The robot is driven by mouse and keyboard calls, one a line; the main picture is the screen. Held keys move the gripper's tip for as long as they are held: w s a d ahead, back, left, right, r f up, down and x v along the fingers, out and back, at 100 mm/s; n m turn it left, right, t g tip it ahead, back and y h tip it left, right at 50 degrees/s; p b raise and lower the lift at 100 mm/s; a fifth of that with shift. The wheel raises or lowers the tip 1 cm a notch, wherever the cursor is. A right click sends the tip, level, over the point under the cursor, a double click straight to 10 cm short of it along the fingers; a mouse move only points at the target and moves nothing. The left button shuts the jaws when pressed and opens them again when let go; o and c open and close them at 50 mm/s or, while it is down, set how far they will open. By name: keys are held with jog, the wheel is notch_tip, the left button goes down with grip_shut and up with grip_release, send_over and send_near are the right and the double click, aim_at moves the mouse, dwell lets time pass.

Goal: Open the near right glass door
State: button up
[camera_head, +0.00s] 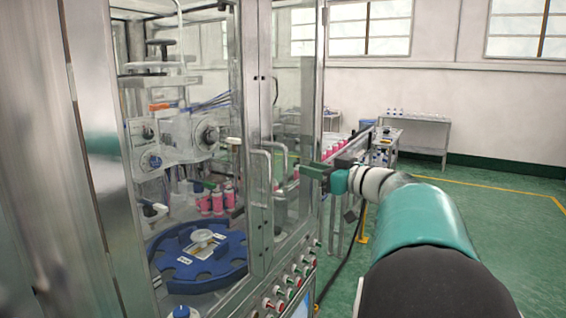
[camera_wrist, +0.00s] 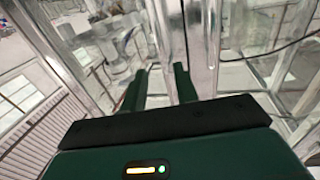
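The near right glass door (camera_head: 298,110) is a framed glass panel on the machine cabinet, and it looks shut in the head view. A pale bar handle (camera_head: 285,164) is on the cabinet front where the two doors meet, with a second bar handle (camera_head: 269,190) just left of it. My gripper (camera_head: 303,172) is in front of the right door, close to the right of the handles. In the wrist view my two green fingers (camera_wrist: 160,88) are apart, with metal frame posts and glass beyond them. I cannot tell whether a finger touches a handle.
The neighbouring glass door (camera_head: 190,90) fronts a blue round turntable (camera_head: 233,262) and pink cans (camera_head: 217,201). Buttons (camera_head: 292,283) line the cabinet below the doors. A conveyor (camera_head: 352,148) runs off behind my gripper. Green floor (camera_head: 500,215) at the right is clear.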

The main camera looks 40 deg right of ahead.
jog(key=w, duration=0.3)
jog(key=w+a, duration=0.1)
jog(key=w, duration=0.5)
jog(key=shift+w+a, duration=0.15)
jog(key=shift+a, duration=0.15)
grip_shut()
